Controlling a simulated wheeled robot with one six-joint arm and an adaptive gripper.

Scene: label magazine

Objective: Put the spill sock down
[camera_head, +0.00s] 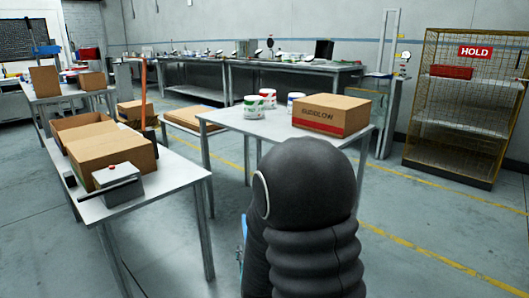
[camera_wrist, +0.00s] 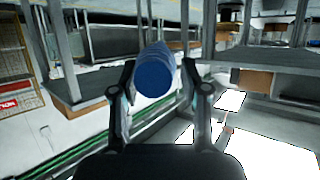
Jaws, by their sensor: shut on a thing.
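The spill sock (camera_wrist: 154,78) shows in the wrist view as a blue, rounded roll, seen end-on. My gripper (camera_wrist: 157,88) is shut on it, with one finger on each side. The sock is held in the air, with floor and table legs behind it. In the head view my dark arm fills the lower middle and hides the gripper. A small bit of blue shows at the arm's left edge, but I cannot tell what it is.
The middle table (camera_head: 235,122) bears white tubs (camera_head: 254,107) and a cardboard box (camera_head: 331,116); its front left is bare. The left table (camera_head: 180,181) holds open boxes (camera_head: 110,155) and a grey device (camera_head: 118,186). A yellow mesh cage (camera_head: 463,128) with a HOLD sign stands right.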

